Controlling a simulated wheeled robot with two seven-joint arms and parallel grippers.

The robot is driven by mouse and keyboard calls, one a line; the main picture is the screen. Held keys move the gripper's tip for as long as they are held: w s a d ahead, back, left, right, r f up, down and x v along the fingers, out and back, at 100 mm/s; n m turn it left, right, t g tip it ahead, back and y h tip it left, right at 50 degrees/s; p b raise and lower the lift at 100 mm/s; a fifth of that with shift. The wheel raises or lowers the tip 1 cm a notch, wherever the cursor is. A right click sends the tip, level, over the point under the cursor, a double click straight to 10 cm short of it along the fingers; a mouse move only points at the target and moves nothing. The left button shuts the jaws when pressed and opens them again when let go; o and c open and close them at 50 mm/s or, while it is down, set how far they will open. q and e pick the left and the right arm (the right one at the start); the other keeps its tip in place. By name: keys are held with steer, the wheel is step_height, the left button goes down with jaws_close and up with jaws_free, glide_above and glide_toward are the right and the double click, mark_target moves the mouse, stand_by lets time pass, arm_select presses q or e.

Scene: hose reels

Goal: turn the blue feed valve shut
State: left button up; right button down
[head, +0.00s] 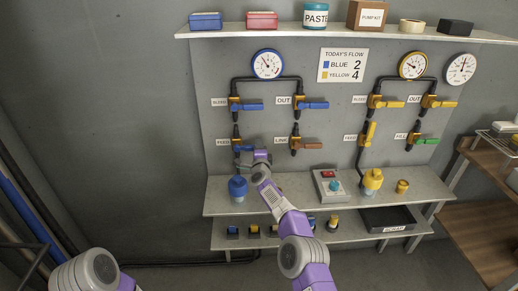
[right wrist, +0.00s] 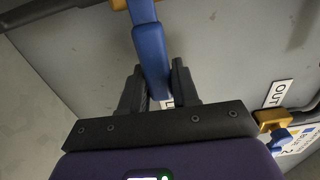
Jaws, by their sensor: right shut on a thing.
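The blue feed valve (head: 237,145) sits low on the left side of the wall panel, by the FEED label (head: 223,142). Its handle points right, roughly across the vertical pipe. In the right wrist view the blue handle (right wrist: 151,55) runs from a brass body at the top down between the fingers. My right gripper (head: 260,156) is shut on the handle's free end; it also shows in the right wrist view (right wrist: 158,88). My left gripper is out of view; only part of my left arm shows at bottom left.
The blue OUT valve (head: 298,103) and the red-brown-handled valve (head: 296,142) are close on the right. A blue bottle (head: 238,189) and a switch box (head: 330,187) stand on the shelf (head: 275,195) below.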

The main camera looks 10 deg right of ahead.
steer(key=c, duration=0.9)
jaws_free()
steer(key=shift+s, duration=0.2)
steer(key=shift+s+a+b, duration=0.2)
steer(key=shift+s, duration=1.6)
steer(key=shift+s+a+b, duration=0.15)
steer(key=shift+s+b, duration=0.05)
steer(key=shift+s, duration=1.6)
steer(key=shift+f, duration=0.1)
